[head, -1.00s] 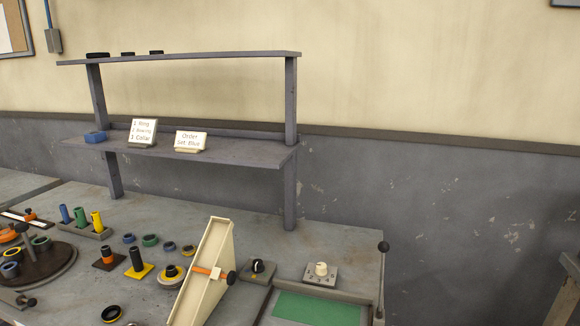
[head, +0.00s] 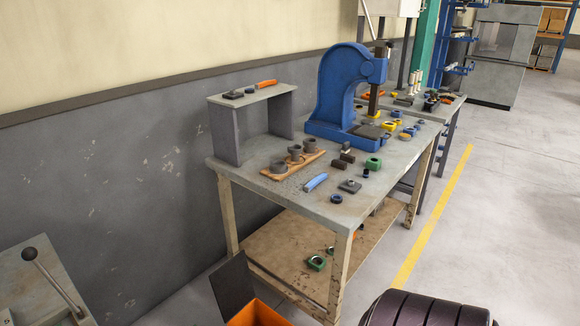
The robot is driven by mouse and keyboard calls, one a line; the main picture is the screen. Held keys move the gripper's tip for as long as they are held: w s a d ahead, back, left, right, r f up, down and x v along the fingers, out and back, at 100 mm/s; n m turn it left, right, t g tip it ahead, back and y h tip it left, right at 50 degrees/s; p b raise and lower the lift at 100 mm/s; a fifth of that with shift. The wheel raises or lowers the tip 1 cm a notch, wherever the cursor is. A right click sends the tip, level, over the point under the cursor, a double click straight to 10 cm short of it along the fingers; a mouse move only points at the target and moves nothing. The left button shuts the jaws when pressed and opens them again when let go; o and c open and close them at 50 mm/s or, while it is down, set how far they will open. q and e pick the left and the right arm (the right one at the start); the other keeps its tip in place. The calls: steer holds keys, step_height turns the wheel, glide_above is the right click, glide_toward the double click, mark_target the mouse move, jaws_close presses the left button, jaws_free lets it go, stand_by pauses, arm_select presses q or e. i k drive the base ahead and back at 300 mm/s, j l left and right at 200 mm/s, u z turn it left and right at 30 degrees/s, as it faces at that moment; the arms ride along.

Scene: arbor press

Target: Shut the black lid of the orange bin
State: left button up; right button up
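The orange bin (head: 260,315) shows at the bottom edge of the head view, cut off by the frame, so only its upper part is visible. Its black lid (head: 232,286) stands raised and tilted at the bin's left side, so the bin is open. The bin is on the floor side of the workbench, near its front left leg. Neither of my grippers is in view.
A workbench (head: 228,188) with a blue arbor press (head: 342,95) and small parts stands behind the bin. A lever (head: 55,280) rises from another bench at lower left. A dark ribbed object (head: 425,312) is at the bottom right. Open floor lies to the right.

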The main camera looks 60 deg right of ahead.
mark_target(231, 283)
steer(key=z, duration=1.5)
steer(key=i+l+z, duration=0.45)
steer(key=i+z, duration=0.3)
